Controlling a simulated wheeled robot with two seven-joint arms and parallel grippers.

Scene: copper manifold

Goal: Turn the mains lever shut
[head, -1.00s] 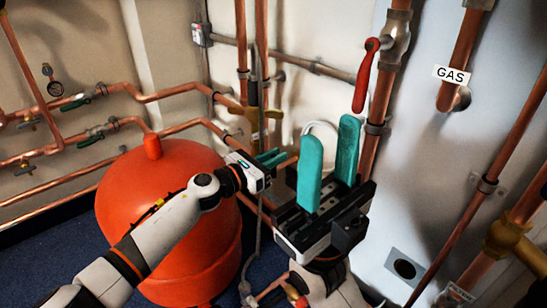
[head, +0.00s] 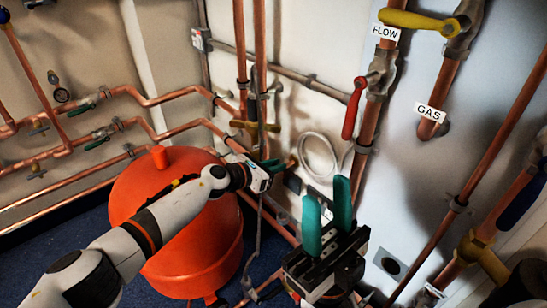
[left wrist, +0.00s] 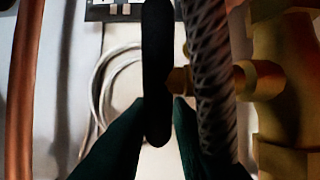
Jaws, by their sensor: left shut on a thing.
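A dark lever (left wrist: 157,60) hangs straight down in the left wrist view, with its lower end between the fingers of my left gripper (left wrist: 163,108). I see no label on it, so I cannot tell from markings that it is the mains lever. My right gripper (head: 327,216) is open and empty, fingers pointing up.
A red-orange tank (head: 175,225) stands below my left arm. A red lever (head: 353,108) hangs on a copper pipe above my right gripper. A yellow lever (head: 412,20) is at the top, near the FLOW (head: 385,32) and GAS (head: 430,113) labels. Copper pipes (head: 507,125) line the right side.

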